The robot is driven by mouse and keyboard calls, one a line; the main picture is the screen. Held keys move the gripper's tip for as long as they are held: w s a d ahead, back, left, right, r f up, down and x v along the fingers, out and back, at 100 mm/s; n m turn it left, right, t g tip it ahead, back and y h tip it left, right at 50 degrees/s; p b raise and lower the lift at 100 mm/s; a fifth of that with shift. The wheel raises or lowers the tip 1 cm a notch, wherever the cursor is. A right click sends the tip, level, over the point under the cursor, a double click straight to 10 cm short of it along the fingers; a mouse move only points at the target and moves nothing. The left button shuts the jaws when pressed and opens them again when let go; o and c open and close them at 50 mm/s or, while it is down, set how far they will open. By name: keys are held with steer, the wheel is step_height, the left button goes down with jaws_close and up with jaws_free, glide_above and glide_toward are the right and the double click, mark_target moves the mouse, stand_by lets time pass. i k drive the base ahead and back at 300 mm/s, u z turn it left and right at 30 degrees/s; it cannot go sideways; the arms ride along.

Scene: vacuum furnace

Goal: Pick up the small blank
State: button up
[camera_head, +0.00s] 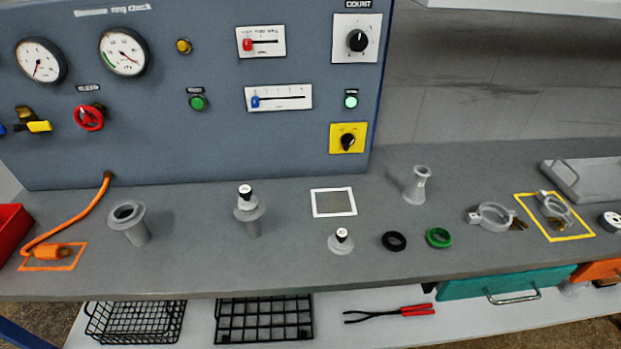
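Two grey blanks with black knobs and white labelled tops are on the grey bench in the head view. One blank (341,243) lies flat on the bench, just in front of a white-outlined square (334,203). My gripper is not in view.
An open flanged tube (134,224) stands at left, and a grey conical fitting (417,184) at back right. A black ring (394,241), a green ring (438,237) and a clamp (492,216) lie to the right. The control panel (200,80) rises behind.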

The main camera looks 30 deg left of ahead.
mark_target(247, 202)
steer(key=z, duration=0.25)
steer(key=k, duration=1.9)
steer(key=u, duration=1.75)
steer(key=i, duration=1.3)
